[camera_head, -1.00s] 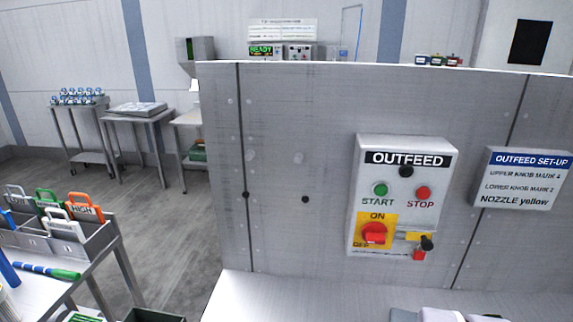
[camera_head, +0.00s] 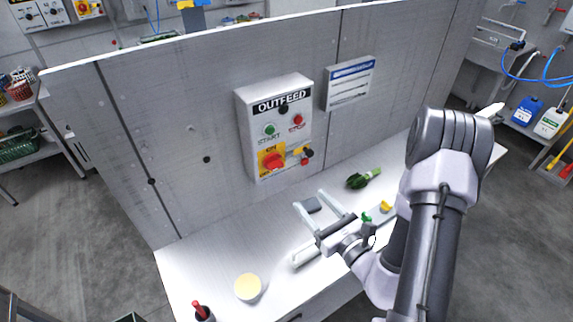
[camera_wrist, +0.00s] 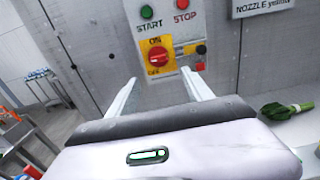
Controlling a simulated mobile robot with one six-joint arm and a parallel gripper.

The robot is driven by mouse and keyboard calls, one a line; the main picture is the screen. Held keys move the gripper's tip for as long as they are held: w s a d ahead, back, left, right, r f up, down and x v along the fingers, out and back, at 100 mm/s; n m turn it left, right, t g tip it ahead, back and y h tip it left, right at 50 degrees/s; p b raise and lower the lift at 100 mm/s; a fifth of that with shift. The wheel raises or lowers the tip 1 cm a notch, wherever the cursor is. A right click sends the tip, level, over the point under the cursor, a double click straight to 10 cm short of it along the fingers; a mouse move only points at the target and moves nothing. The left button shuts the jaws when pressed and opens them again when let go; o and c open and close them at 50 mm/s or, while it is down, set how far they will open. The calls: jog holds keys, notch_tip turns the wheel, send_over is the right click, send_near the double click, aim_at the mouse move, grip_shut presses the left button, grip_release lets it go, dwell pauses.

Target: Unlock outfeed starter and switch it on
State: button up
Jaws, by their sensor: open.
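The outfeed starter (camera_head: 246,128) is a light grey box on the metal panel, with a green START button (camera_head: 269,130) and a red STOP button (camera_head: 298,120). Its red rotary switch (camera_head: 272,162) sits on a yellow ON/OFF plate. It also shows in the wrist view (camera_wrist: 158,58), with its pointer unclear. A yellow hasp with a black lock body (camera_head: 307,152) and a small red piece hangs beside the switch; no key is clearly visible. My gripper (camera_head: 309,199) is open and empty, below and in front of the box. Its fingers (camera_wrist: 160,78) point toward the switch, apart from it.
A sign (camera_head: 350,84) hangs right of the starter. The bench's left part is mostly clear.

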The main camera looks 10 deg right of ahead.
jog(key=b, duration=0.5)
send_near(279, 167)
jog(key=s+f, duration=0.1)
jog(key=s, duration=0.1)
jog(key=p+x, duration=0.1)
jog(key=x, duration=0.2)
jog(key=p+x, duration=0.1)
jog(key=x, duration=0.3)
jog(key=r+p+x, duration=0.1)
jog(key=x, duration=0.3)
jog(key=shift+w+d, duration=0.2)
jog(key=shift+w, duration=0.05)
jog(key=shift+c, duration=0.2)
grip_shut()
